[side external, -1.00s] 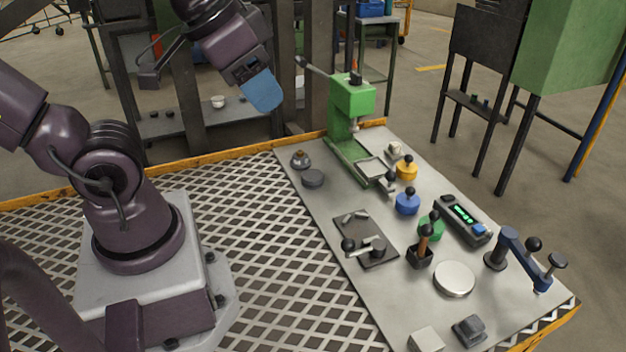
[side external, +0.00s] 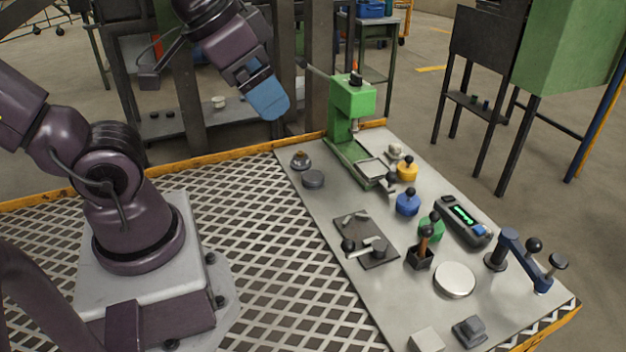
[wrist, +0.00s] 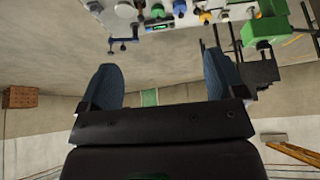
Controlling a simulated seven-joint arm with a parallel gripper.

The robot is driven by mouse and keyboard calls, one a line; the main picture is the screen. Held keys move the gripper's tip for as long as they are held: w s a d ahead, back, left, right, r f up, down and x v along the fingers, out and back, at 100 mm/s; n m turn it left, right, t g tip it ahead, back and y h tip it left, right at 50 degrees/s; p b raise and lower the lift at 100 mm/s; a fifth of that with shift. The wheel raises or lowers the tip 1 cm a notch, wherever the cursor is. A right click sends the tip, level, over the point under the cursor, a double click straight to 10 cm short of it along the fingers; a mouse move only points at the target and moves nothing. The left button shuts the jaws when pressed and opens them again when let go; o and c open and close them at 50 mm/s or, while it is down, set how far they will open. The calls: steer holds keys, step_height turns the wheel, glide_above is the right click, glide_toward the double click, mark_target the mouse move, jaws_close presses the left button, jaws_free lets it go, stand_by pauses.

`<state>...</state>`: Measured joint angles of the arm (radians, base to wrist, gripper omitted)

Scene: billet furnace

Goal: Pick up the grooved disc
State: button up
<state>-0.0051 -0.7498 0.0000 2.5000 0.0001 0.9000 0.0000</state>
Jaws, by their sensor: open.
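A low dark grey disc (side external: 313,179) lies flat on the far left part of the metal plate. A wider, pale silver disc (side external: 454,279) lies nearer the front right. Grooves are too small to make out on either, so I cannot tell for sure which is the grooved disc. My gripper (side external: 270,108) hangs high in the air, up and to the left of the dark disc, touching nothing. In the wrist view my gripper (wrist: 163,75) shows two blue fingers wide apart with nothing between them.
A green press (side external: 352,105) stands behind the dark disc, and a small domed weight (side external: 300,160) sits just beside it. Colored knobbed pieces, a black tray (side external: 366,238), a digital display box (side external: 463,220) and a blue clamp (side external: 515,262) crowd the right. The mesh table (side external: 260,240) is clear.

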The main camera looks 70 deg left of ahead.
steer(key=w+a+f+g+y, duration=0.2)
steer(key=w+a+f+g, duration=0.15)
steer(key=a+f, duration=0.25)
steer(key=m+y, duration=0.2)
steer(key=m, duration=2.4)
glide_toward(313, 176)
steer(key=f, duration=0.1)
steer(key=a+f, duration=0.1)
steer(key=shift+s+a+f+t+h, duration=0.1)
steer(key=shift+s+f+t+h, duration=0.1)
steer(key=shift+f+t+h, duration=0.15)
steer(key=shift+w+x, duration=0.2)
steer(key=shift+x, duration=3.05)
steer(key=shift+a+r, duration=0.1)
steer(key=shift+a, duration=0.05)
